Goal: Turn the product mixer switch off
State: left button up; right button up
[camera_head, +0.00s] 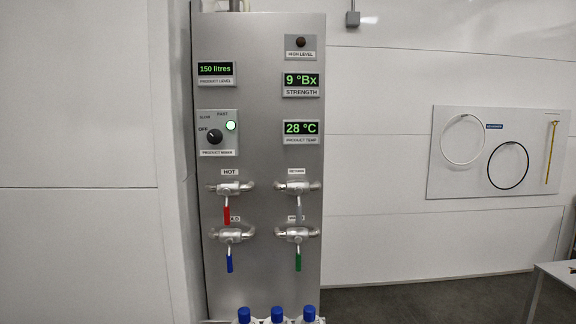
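The product mixer switch (214,137) is a black rotary knob on a grey plate in the left part of the steel panel (262,220). The plate carries the words OFF, SLOW and FAST around the knob and the label PRODUCT MIXER below it. A round lamp (231,126) at the right of the knob glows pale green-white. The knob is too small to tell surely which word its pointer faces. Neither my left nor my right gripper is in the picture.
Valves with red (227,215), blue (229,264), grey and green (298,262) handles stick out below the switch. Several blue-capped bottles (277,314) stand at the panel's foot. A table (556,283) is at the lower right. Floor shows clear between panel and table.

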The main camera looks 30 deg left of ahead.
aim_at(215, 136)
jog(key=u, duration=1.2)
